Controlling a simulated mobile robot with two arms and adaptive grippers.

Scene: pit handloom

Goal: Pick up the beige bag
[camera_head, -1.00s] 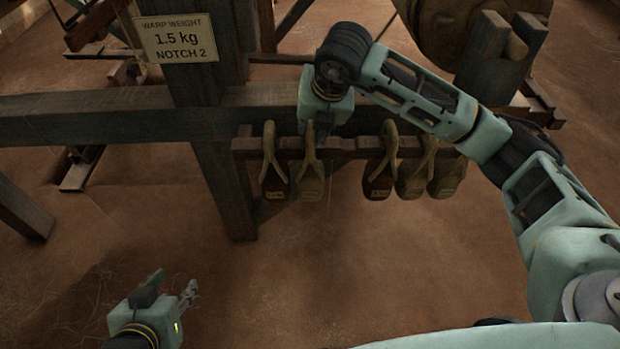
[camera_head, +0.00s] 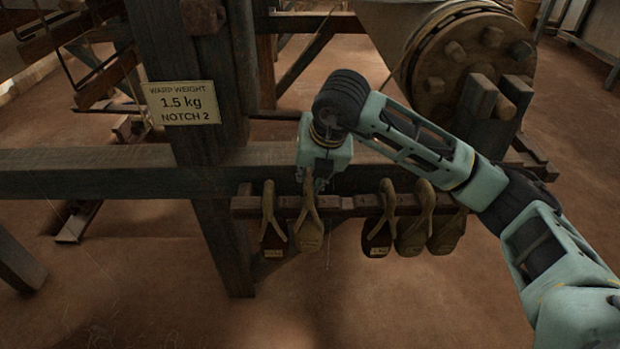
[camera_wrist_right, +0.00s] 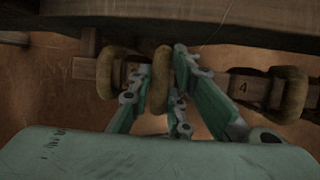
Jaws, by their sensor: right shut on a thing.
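Several bags hang by looped handles from a notched wooden rail (camera_head: 340,204). The beige bag (camera_head: 310,236) is second from the left and hangs under my right gripper (camera_head: 312,184). In the right wrist view, my right gripper (camera_wrist_right: 172,75) is shut on the loop (camera_wrist_right: 161,66) of this bag, with fingers on both sides of it. The bag's body is hidden in the wrist view. A darker brown bag (camera_head: 272,238) hangs just to its left. My left gripper is out of view.
Another dark bag (camera_head: 377,238) and two olive-brown bags (camera_head: 411,238) (camera_head: 446,234) hang to the right. A thick beam (camera_head: 90,172) runs just behind and above the rail. A sign (camera_head: 182,102) on the post reads "WARP WEIGHT 1.5 kg NOTCH 2".

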